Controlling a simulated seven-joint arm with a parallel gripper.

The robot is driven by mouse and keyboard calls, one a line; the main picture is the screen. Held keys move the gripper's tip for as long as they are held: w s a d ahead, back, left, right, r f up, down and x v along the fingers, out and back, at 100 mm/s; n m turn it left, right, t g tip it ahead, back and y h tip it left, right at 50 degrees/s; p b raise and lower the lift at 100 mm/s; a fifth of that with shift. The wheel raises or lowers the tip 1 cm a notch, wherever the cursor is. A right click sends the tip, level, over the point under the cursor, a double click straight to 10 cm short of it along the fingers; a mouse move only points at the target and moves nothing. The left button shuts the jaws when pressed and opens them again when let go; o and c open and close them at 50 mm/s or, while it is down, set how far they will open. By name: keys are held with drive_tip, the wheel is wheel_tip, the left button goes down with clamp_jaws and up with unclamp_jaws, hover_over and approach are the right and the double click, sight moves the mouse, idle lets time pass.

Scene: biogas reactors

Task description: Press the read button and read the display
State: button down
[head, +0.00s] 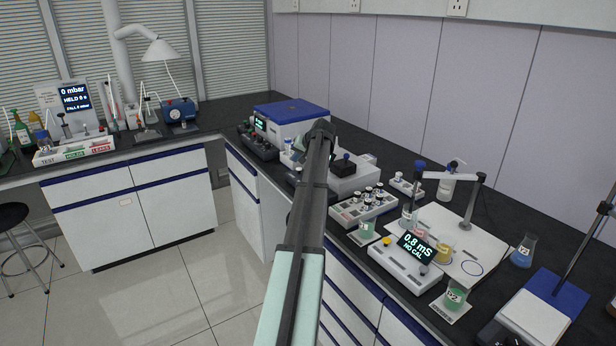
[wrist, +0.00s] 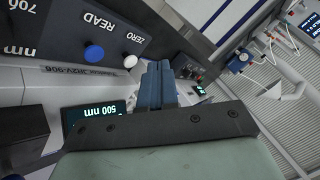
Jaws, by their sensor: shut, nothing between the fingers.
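In the wrist view, a dark panel carries a blue round button (wrist: 94,53) beside the word READ and a white button (wrist: 130,62) beside ZERO, upside down. Large white characters, including "nm", show at the panel's left edge, cut off. A small display (wrist: 98,112) in green reads 500 nm, also upside down. My gripper (wrist: 157,68) has its blue-grey fingers together, empty, to the right of both buttons; contact with the panel cannot be told.
In the head view, a blue-lidded instrument (head: 290,110) stands at the back corner. A vial rack (head: 365,206), a meter showing 0.8 mS (head: 415,247) and a green beaker (head: 455,295) stand along the right bench. A pressure display (head: 74,97) stands on the left bench.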

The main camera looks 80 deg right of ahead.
drive_tip(key=s+d+r, duration=0.2)
drive_tip(key=s+r, duration=0.2)
drive_tip(key=shift+s+h, duration=0.35)
drive_tip(key=shift+h, duration=0.05)
drive_tip(key=shift+f, duration=0.1)
drive_tip(key=shift+f, duration=4.25)
drive_tip(key=shift+f, duration=1.3)
drive_tip(key=shift+r, duration=1.3)
drive_tip(key=shift+r, duration=0.15)
